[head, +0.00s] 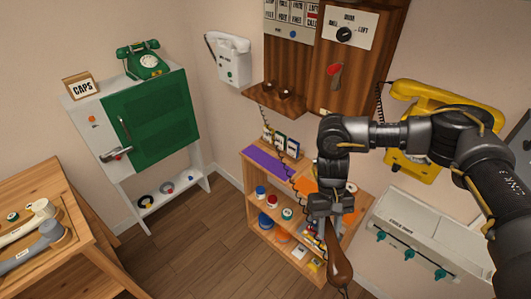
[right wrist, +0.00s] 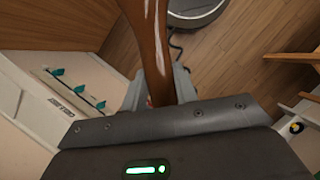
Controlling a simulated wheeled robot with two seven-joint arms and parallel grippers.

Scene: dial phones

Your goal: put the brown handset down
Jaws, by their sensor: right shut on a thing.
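The brown handset (head: 339,256) hangs steeply tilted below my right gripper (head: 331,212), in front of the low wooden shelf unit. My right gripper is shut on the handset near its upper end. In the right wrist view the glossy brown handset (right wrist: 152,40) runs up from between the fingers to the top edge. Its lower end is cut off there. The wooden wall phone (head: 295,58) is on the back wall, with a small ledge and a dark coiled cord hanging below. My left gripper is out of view.
The shelf unit (head: 262,180) holds small jars and coloured cards. A yellow wall phone (head: 440,95) is behind my right arm, above a white panel with teal knobs (head: 430,240). A green cabinet (head: 150,120) carries a green dial phone (head: 140,60). Open floor (head: 200,245) lies to the left.

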